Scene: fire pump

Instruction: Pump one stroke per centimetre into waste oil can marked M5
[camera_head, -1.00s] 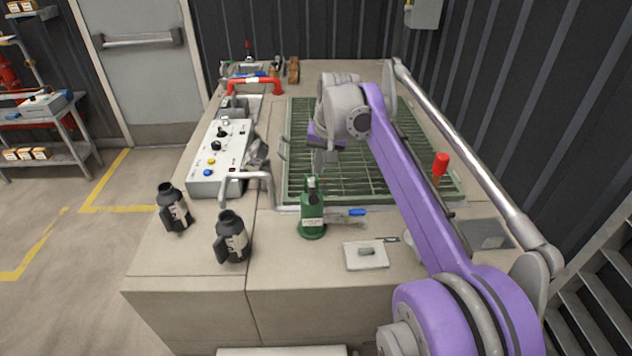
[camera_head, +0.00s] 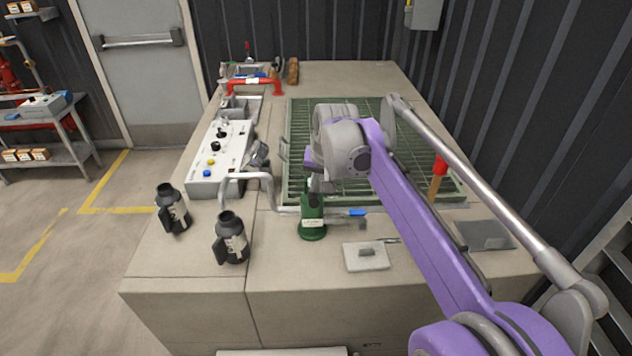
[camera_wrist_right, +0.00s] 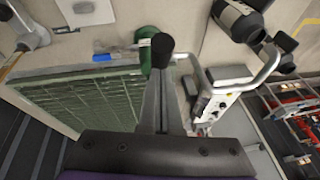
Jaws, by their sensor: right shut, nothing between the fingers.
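A green pump-like body (camera_head: 312,228) with a pale label stands upright on the bench, with a blue-tipped lever (camera_head: 355,212) at its right. My right gripper (camera_head: 315,188) is shut and empty at the top of the green body. It hides that top, and I cannot tell whether it touches. My left gripper is not in view.
A bent grey pipe (camera_head: 262,177) runs beside the green body. A control box (camera_head: 222,160) with knobs stands left of a green grating (camera_head: 420,180). A pale plate with a handle (camera_head: 366,256) lies in front. A red-topped tool (camera_head: 440,172) stands right. The front bench is mostly clear.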

